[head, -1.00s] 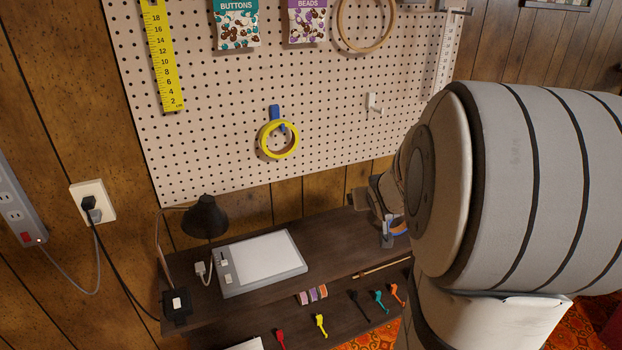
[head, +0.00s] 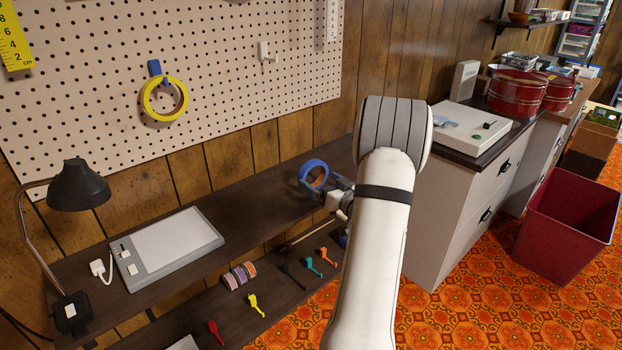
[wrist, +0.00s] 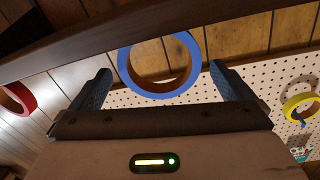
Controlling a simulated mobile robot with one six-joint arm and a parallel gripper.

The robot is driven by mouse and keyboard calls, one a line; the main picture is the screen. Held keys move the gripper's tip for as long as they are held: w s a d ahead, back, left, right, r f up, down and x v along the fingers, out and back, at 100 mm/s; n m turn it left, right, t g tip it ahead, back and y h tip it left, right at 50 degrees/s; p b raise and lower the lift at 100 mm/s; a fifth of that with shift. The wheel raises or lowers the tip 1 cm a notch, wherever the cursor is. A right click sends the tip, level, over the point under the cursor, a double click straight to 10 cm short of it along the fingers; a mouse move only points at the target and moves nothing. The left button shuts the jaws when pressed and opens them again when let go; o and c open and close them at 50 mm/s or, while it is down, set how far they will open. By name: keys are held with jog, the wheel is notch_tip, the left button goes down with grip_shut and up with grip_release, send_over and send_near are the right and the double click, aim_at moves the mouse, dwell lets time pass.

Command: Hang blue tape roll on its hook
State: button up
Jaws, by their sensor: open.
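The blue tape roll (head: 317,163) stands on edge at the right end of the dark wooden shelf, its hole facing the head camera. My gripper (head: 338,189) is just right of it, partly hidden by my arm. In the wrist view the roll (wrist: 128,75) is between and beyond my two open fingers (wrist: 160,70), with gaps on both sides. On the pegboard, a blue hook (head: 154,68) has a yellow tape roll (head: 148,104) hanging on it. A white hook (head: 265,52) to its right is empty. The yellow roll also shows in the wrist view (wrist: 288,108).
The shelf (head: 255,190) holds a grey tablet (head: 170,250) and a black lamp (head: 78,186). A red ring (wrist: 17,92) shows at the left of the wrist view. A cabinet (head: 455,200) with a white device stands to the right. The pegboard (head: 220,60) is clear around the white hook.

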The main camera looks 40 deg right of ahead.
aim_at(312, 160)
jog(key=w, duration=0.5)
jog(key=shift+c, duration=0.4)
jog(key=shift+r, duration=0.1)
jog(key=c, duration=0.7)
notch_tip(312, 160, up, 10)
jog(key=shift+p, duration=0.65)
